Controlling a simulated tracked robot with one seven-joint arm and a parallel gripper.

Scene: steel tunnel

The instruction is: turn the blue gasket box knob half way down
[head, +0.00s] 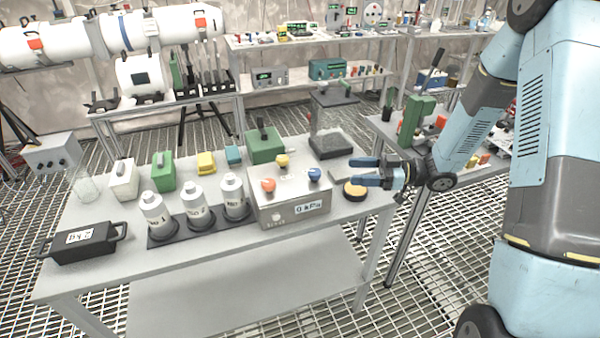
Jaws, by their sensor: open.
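The gasket box (283,210) is a grey metal box on the near table, with a display reading 0 kPa on its front. On its top are an orange knob (268,185), a yellow knob (282,160) and the blue knob (314,174) at the right end. How far the blue knob is turned cannot be told. My gripper (352,171) comes from the right with its two blue fingers pointing left. It is open and empty, to the right of the blue knob and apart from it.
A round black and yellow item (355,190) lies below my gripper. A dark block stand (332,145) rises behind the box. Three white bottles (195,205) stand close to its left. A black weight (84,243) lies at the table's front left.

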